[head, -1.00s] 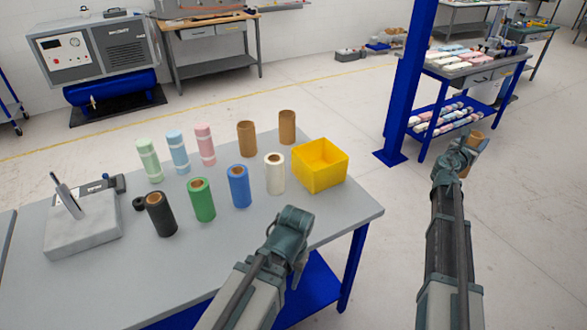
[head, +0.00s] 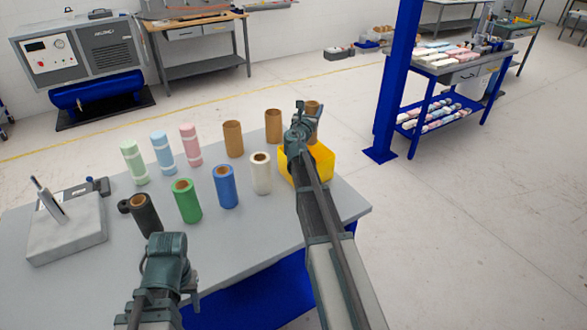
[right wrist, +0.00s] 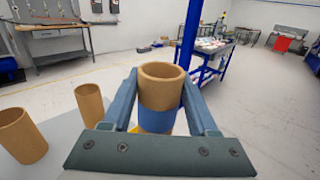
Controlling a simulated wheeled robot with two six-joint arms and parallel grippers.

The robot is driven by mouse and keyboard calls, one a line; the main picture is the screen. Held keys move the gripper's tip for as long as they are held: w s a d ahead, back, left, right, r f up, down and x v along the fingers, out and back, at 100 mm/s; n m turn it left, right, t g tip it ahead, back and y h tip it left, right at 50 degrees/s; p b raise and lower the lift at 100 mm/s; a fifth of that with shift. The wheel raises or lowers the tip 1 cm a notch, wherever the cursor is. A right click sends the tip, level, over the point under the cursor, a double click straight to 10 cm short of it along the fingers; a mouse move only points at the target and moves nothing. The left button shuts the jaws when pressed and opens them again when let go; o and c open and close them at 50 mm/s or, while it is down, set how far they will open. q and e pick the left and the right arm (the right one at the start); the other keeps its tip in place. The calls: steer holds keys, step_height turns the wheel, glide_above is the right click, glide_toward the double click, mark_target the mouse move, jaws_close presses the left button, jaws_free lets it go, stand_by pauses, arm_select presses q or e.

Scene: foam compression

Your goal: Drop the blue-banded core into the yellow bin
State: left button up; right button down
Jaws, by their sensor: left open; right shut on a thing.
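The blue-banded core (right wrist: 160,121) is a brown tube with a blue band, upright between the fingers of my right gripper (right wrist: 163,108) in the right wrist view. My right gripper is shut on it. In the head view the brown top of the core (head: 313,108) shows behind my right gripper (head: 304,122), over the yellow bin (head: 324,167). The bin stands at the table's right end, partly hidden by my right arm; its inside is mostly covered. My left gripper (head: 166,252) is open and empty near the table's front edge, its fingertips hard to see.
Two plain brown cores (head: 233,139) (head: 273,126) stand left of the bin. A white roll (head: 260,174), blue roll (head: 226,187), green roll (head: 186,201) and black roll (head: 146,214) stand in front. Several pastel rolls (head: 162,152) stand behind. A grey instrument block (head: 66,228) sits at left.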

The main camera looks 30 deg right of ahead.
steer(key=shift+w+d+f+b, duration=0.35)
steer(key=shift+w+f+b, duration=0.15)
steer(key=shift+f, duration=0.25)
step_height(320, 180, down, 6)
steer(key=b, duration=0.5)
steer(key=shift+b, duration=0.4)
steer(key=shift+r, duration=0.1)
steer(key=shift+c, duration=0.5)
jaws_free()
steer(key=shift+s, duration=0.15)
steer(key=v, duration=1.3)
steer(key=shift+s+a, duration=0.2)
steer(key=shift+a, duration=0.05)
